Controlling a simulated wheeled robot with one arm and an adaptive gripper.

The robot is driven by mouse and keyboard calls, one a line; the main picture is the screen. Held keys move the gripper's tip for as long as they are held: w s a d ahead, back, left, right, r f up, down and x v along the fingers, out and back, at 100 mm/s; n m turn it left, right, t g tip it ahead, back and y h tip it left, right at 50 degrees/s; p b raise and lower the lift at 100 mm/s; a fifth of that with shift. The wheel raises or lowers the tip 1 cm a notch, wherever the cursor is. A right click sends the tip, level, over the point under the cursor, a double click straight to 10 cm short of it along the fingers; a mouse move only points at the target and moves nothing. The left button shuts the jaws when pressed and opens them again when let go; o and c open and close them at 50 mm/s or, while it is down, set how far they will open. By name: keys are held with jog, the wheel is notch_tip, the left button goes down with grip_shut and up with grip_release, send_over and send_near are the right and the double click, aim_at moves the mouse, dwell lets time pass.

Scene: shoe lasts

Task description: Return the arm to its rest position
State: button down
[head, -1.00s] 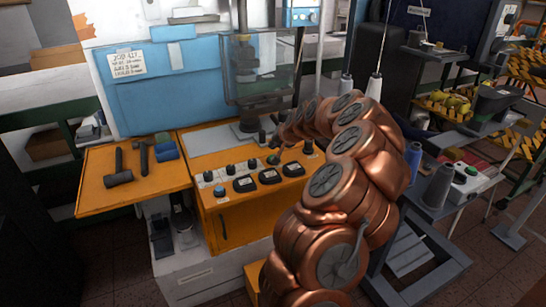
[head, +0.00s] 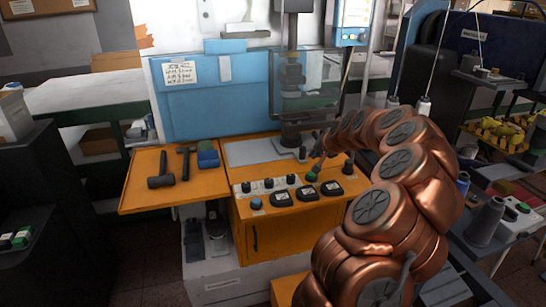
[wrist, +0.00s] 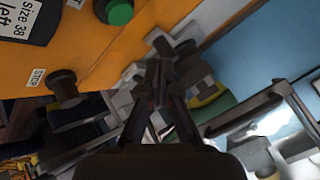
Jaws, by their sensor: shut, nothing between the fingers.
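My copper-coloured arm (head: 395,205) rises from the bottom right of the head view and bends over the orange machine. Its small dark gripper (head: 316,157) is close above the green button (head: 312,176) on the control panel; any gap is hard to judge from there. In the wrist view my gripper (wrist: 160,68) is shut and empty, its dark fingers meeting beside the orange panel edge. The green button (wrist: 120,12) shows at the top there, apart from the fingers. A black knob (wrist: 65,88) by a STOP label is to their left.
The orange machine (head: 270,235) has black knobs and square controls in front. A clear guard (head: 305,85) and press column stand behind. Hammers (head: 160,172) lie on the left shelf. A bench with thread spools (head: 487,220) is right of my arm. Dark cabinets stand at left.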

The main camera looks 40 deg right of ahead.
jog(key=a+r+n+g+y, duration=0.1)
jog(key=a+r+n+y, duration=0.15)
jog(key=a, duration=0.75)
jog(key=a+r+n+y, duration=0.1)
jog(key=a+r+n, duration=0.15)
jog(key=a, duration=0.75)
jog(key=s+a+r+n+g+y+p, duration=0.1)
jog(key=s+a, duration=0.2)
jog(key=a, duration=0.4)
jog(key=s+a+r+n+g, duration=0.1)
jog(key=s+a+n+g, duration=0.15)
jog(key=a, duration=0.35)
jog(key=s+a+f+n+g, duration=0.1)
jog(key=s+a, duration=0.4)
jog(key=s, duration=0.2)
jog(key=s+a+f+n+g, duration=0.1)
jog(key=s+a+g, duration=0.1)
jog(key=s+a, duration=0.4)
jog(key=s+f+n+g+h+p, duration=0.1)
jog(key=s+f+g+h, duration=0.1)
jog(key=s, duration=1.7)
jog(key=shift+s+g+p, duration=0.3)
jog(key=shift+s+g, duration=0.05)
jog(key=shift+g, duration=0.3)
